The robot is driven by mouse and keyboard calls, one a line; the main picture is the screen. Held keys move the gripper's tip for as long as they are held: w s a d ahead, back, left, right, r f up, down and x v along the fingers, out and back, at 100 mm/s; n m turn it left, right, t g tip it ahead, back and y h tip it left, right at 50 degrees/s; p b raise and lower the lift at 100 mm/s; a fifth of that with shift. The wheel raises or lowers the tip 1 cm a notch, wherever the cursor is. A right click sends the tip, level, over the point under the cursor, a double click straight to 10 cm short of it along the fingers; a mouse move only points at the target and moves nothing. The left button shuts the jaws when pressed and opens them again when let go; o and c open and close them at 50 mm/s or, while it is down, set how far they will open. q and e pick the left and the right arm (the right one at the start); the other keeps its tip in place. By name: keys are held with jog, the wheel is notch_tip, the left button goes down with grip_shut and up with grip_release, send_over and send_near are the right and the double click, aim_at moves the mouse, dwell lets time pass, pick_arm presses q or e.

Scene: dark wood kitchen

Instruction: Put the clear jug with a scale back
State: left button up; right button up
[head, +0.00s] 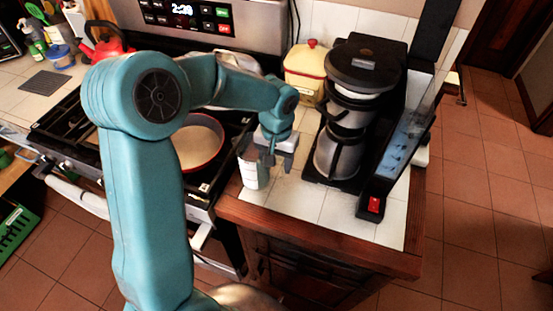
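A small clear jug (252,171) with marks on its side stands upright at the left edge of the white tiled counter, beside the stove. My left gripper (270,157) points down at the jug's upper right side, its fingers at or just beside the rim. The fingers partly overlap the jug, and I cannot tell whether they are closed on it. My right gripper is not in view.
A black coffee maker (361,72) with a metal carafe stands right of the jug. A red pan (198,145) sits on the stove at left. Tiles in front of the coffee maker are clear.

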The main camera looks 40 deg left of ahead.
pick_arm(q)
jog(key=o, duration=0.3)
jog(key=shift+w, duration=0.15)
jog(key=shift+r+p, duration=0.3)
jog(key=shift+r, duration=0.05)
notch_tip(320, 180, up, 12)
jog(key=shift+f+b, duration=0.15)
jog(key=shift+b, duration=0.25)
jog(key=shift+s, duration=0.25)
